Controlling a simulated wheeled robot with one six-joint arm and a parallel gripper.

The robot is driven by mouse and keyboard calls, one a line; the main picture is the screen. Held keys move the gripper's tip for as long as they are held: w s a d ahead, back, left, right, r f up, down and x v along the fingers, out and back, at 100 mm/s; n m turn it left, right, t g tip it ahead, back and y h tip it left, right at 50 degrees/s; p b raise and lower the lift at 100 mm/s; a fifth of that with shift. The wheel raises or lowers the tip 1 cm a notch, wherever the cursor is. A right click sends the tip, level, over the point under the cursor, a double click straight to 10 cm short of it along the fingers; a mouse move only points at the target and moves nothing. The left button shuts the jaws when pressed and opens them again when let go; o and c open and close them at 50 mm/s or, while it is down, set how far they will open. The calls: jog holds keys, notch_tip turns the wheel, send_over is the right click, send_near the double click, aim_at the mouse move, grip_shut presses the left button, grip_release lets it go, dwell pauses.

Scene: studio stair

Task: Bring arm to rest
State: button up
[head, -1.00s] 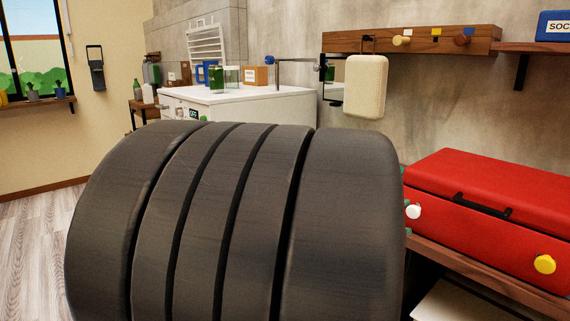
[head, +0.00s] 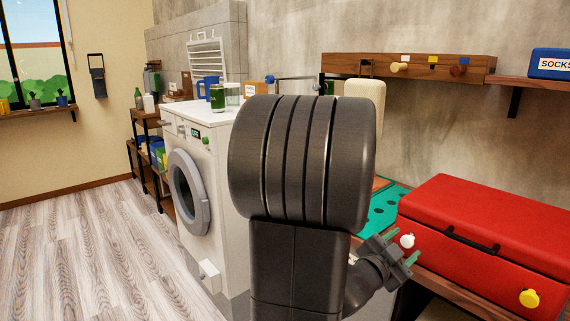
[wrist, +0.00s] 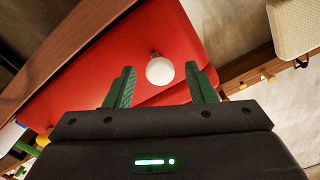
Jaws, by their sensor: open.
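My gripper (head: 401,246) is at the lower right of the head view, beyond my dark arm, its green fingers apart. In the wrist view my gripper (wrist: 160,72) is open, with nothing clamped between the fingers. A round white knob (head: 407,241) on the front of the red case (head: 490,222) lies just beyond the fingertips. The white knob (wrist: 159,70) shows between the fingers in the wrist view; I cannot tell how close it is. My arm's dark link hides much of the middle of the head view.
A white washing machine (head: 219,170) with its round door shut stands left of my arm. A green panel with holes (head: 383,212) lies beside the red case. A wooden peg rail (head: 345,66) and a cream hanging block (head: 366,95) are behind. The floor at left is clear.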

jog(key=n+p, duration=0.1)
jog(key=p, duration=0.1)
jog(key=n+p, duration=0.2)
jog(key=shift+r+n, duration=0.2)
jog(key=shift+n, duration=0.1)
jog(key=shift+f+n+p, duration=0.15)
jog(key=shift+n+p, duration=0.65)
jog(key=shift+p, duration=0.05)
